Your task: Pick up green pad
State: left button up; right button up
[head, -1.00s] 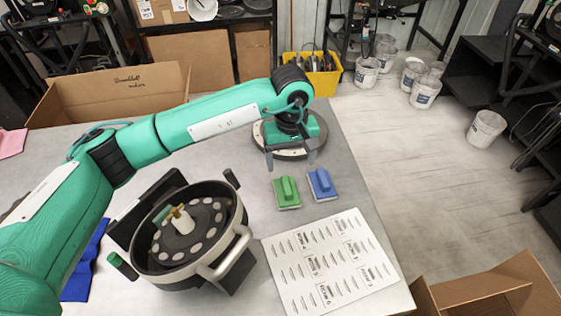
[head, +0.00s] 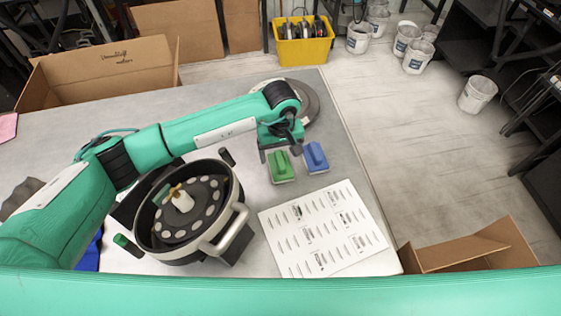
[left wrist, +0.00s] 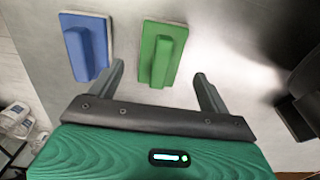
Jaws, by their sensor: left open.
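The green pad (head: 281,167), a flat block with a raised grip, lies on the grey table just right of the seed meter. It also shows in the left wrist view (left wrist: 174,45), ahead of and between my fingers. A blue pad (head: 315,157) lies right beside it; in the left wrist view it (left wrist: 97,40) is on the left. My left gripper (head: 281,152) is open and empty, over the far end of the green pad; its fingers (left wrist: 160,80) stand apart to either side of the green grip. Contact cannot be told. My right gripper is not in view.
The round seed meter (head: 190,212) with a handle stands left of the pads. A white printed sheet (head: 320,228) lies in front of them. A round disc (head: 312,105) is behind the gripper. Cardboard boxes (head: 478,247) flank the table.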

aim_at(281, 159)
pick_arm(q)
notch_tip(281, 159, down, 3)
jog(key=shift+s+r+p, duration=0.1)
jog(key=shift+p, duration=0.55)
jog(key=shift+f, duration=0.3)
jog(key=c, duration=1.1)
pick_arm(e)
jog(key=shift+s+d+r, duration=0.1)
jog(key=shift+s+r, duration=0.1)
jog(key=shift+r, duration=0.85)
pick_arm(q)
jog(key=shift+r, duration=0.1)
